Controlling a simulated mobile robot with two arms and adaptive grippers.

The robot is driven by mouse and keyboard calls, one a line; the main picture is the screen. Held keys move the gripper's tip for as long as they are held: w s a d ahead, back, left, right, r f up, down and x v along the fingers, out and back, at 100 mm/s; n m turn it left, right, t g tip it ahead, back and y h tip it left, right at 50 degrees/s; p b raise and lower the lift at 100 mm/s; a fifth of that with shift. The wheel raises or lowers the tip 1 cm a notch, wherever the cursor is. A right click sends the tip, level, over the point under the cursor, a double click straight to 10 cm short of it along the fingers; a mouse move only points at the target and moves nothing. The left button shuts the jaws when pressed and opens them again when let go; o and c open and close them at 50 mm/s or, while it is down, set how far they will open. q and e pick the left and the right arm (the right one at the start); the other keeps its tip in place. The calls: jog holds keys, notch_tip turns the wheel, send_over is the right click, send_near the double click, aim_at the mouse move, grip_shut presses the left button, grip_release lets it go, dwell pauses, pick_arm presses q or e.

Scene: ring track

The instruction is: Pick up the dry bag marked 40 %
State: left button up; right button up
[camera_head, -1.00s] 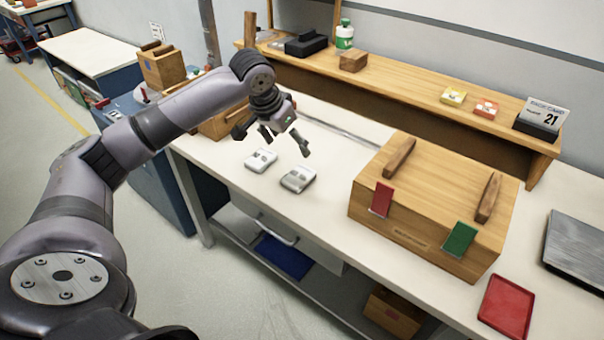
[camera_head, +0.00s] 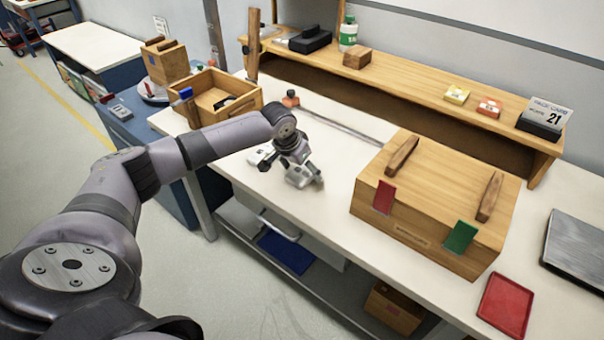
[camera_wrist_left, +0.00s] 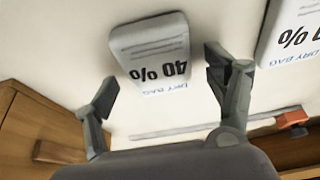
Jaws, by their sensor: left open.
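The dry bag marked 40 % (camera_wrist_left: 150,45) is a flat, pale grey-white pad lying on the white bench top. Its print is upside down in the left wrist view. In the head view, the same bag (camera_head: 299,180) lies under my left gripper (camera_head: 291,168), partly covered by it. My left gripper (camera_wrist_left: 163,72) is open and empty, with its fingers on either side of the bag's near end in the wrist view. A second dry bag (camera_wrist_left: 290,38) lies to the right there, its number cut off by the frame edge. My right gripper is not in view.
A large wooden box (camera_head: 420,225) with two handles stands right of the bags. An open wooden crate (camera_head: 250,100) stands behind left, near an orange-ended rod (camera_head: 340,125). A red tray (camera_head: 505,305) lies at the front right. A wooden shelf (camera_head: 420,95) runs behind.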

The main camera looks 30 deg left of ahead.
pick_arm(q)
jog(key=shift+f+p, duration=0.3)
jog(key=shift+p, duration=0.1)
dwell(0.7)
jog(key=shift+c, duration=0.5)
jog(key=shift+s+d, duration=0.1)
jog(key=shift+s, duration=0.05)
jog(key=c, duration=1.2)
jog(key=shift+o, duration=0.2)
